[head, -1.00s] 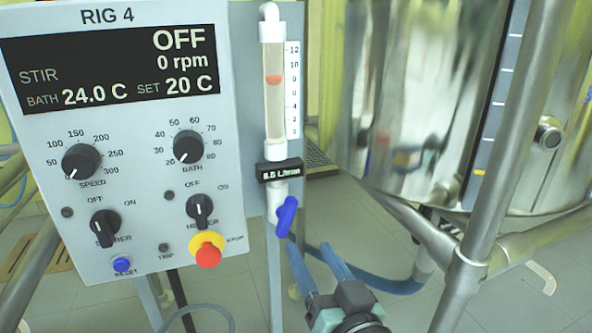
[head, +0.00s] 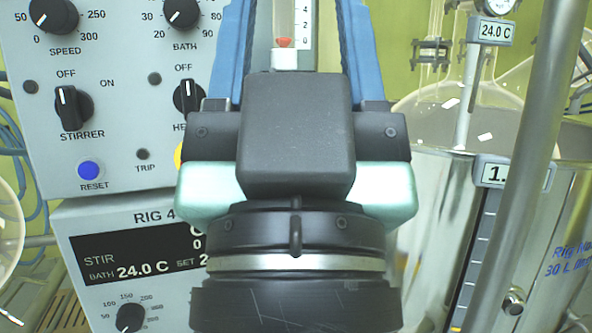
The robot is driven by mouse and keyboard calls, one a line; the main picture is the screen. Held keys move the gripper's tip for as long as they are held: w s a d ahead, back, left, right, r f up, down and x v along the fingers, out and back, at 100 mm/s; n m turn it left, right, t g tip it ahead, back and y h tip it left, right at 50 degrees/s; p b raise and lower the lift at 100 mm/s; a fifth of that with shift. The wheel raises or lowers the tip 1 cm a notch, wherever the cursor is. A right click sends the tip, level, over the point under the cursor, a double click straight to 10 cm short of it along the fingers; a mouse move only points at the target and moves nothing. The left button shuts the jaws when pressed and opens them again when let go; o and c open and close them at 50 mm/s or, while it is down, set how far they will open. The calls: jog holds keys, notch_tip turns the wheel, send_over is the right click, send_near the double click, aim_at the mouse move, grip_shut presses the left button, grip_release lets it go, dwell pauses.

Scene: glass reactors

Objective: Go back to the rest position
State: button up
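My gripper (head: 295,25) stands large in the middle of the head view, pointing up. Its two blue fingers are wide apart, and their tips run out of the top of the picture. Nothing shows held between them. A flowmeter tube (head: 284,20) with a red float shows in the gap, behind the fingers; I cannot tell how far behind. The gripper body hides the lower part of the flowmeter and parts of both control panels.
An upper control panel (head: 112,110) has a stirrer knob (head: 68,108) and a blue reset button (head: 88,170). Below it is a RIG 4 panel (head: 85,225) reading bath 24.0 C. At right are a glass vessel (head: 478,100), a steel jacket (head: 430,230) and a slanted metal post (head: 535,130).

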notch_tip(320, 180, up, 27)
jog(key=p, duration=2.5)
jog(key=shift+r, duration=0.2)
